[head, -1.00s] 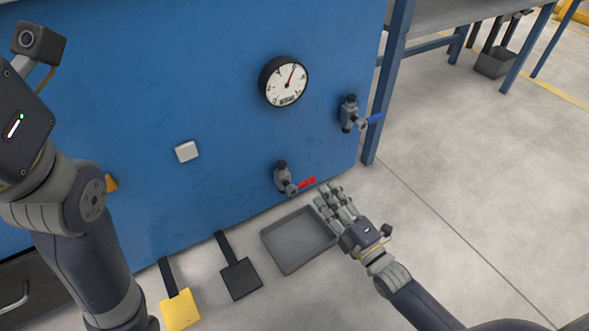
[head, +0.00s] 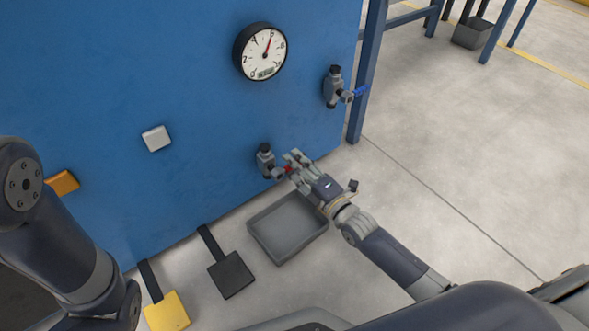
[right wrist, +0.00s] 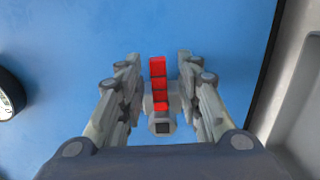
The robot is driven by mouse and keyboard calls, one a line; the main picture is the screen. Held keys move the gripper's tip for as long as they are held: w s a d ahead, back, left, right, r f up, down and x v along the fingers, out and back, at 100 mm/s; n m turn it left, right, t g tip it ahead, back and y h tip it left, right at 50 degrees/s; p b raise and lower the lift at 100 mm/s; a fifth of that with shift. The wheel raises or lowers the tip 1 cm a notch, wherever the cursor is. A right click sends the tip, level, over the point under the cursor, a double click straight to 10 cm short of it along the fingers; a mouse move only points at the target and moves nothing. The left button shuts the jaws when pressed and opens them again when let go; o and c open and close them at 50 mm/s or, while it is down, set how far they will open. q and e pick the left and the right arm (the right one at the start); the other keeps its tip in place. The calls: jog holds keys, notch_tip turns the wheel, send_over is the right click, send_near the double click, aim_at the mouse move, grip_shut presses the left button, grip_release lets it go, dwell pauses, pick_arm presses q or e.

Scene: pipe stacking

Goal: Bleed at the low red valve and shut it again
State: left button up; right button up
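The low valve (head: 266,160) is a grey fitting low on the blue panel, with a red lever handle (head: 287,170) pointing right. My right gripper (head: 294,164) is at the handle and partly hides it. In the right wrist view the red handle (right wrist: 158,82) stands between the two open fingers of my right gripper (right wrist: 160,75), with a gap on each side. My left arm shows at the left of the head view, but its gripper is out of view.
A grey tray (head: 258,222) lies on the floor below the low valve. A blue-handled valve (head: 333,88) and a round gauge (head: 260,52) are higher on the panel. A black pedal (head: 231,275) and a yellow pedal (head: 167,313) are on the floor. Open floor lies right.

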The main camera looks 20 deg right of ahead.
jog(key=shift+w+a, duration=0.15)
jog(key=shift+w, duration=0.15)
grip_shut()
jog(key=shift+r, duration=0.1)
